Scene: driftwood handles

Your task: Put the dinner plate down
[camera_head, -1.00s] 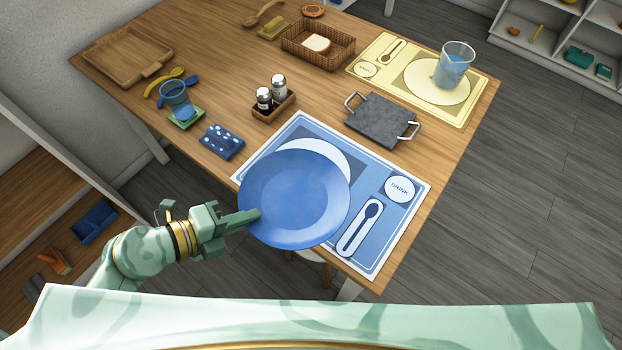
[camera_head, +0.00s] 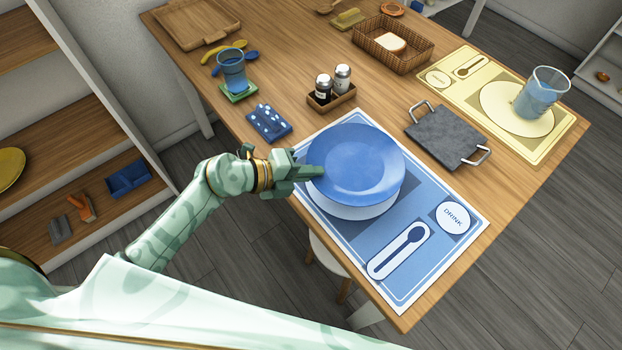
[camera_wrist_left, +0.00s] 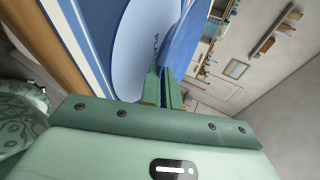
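The blue dinner plate (camera_head: 356,160) is in the head view, over the pale plate circle (camera_head: 352,211) of the blue placemat (camera_head: 403,215). My left gripper (camera_head: 318,172) is shut on the plate's left rim. In the left wrist view the plate (camera_wrist_left: 188,40) stands edge-on between the fingers (camera_wrist_left: 163,88), with a gap between it and the printed circle (camera_wrist_left: 140,45), so it is held a little above the mat. My right gripper is not in view.
A grey slate tray (camera_head: 447,136) with metal handles lies right of the placemat. A shaker caddy (camera_head: 332,97), a blue dotted block (camera_head: 269,123) and a blue glass (camera_head: 232,70) stand behind. A yellow placemat (camera_head: 470,92) holds a blue cup (camera_head: 540,94).

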